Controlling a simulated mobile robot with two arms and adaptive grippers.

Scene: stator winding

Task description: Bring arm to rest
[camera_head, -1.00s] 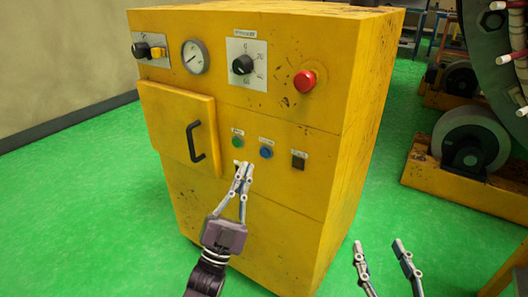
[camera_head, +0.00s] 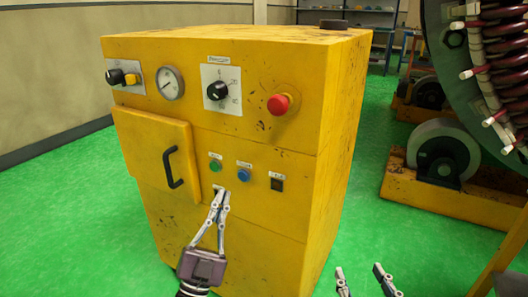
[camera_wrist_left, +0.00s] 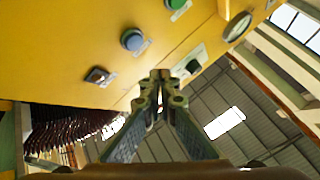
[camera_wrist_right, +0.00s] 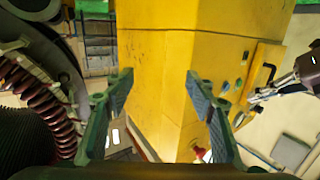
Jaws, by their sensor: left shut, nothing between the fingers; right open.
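My left gripper (camera_head: 221,192) is shut and empty in front of the yellow machine's front panel, just below the green button (camera_head: 215,165) and left of the blue button (camera_head: 244,175). In the left wrist view its fingertips (camera_wrist_left: 160,76) meet near the panel; I cannot tell whether they touch it. My right gripper (camera_head: 358,270) is open and empty at the bottom right of the head view, right of the machine. In the right wrist view its fingers (camera_wrist_right: 158,80) stand wide apart with the machine's side beyond them.
The yellow machine (camera_head: 330,150) has a door with a black handle (camera_head: 173,168), a gauge (camera_head: 170,83), a black knob (camera_head: 217,90) and a red button (camera_head: 280,103). At right stand a roller (camera_head: 443,150) and a large wound stator (camera_head: 455,90). Green floor (camera_head: 60,220) is free at left.

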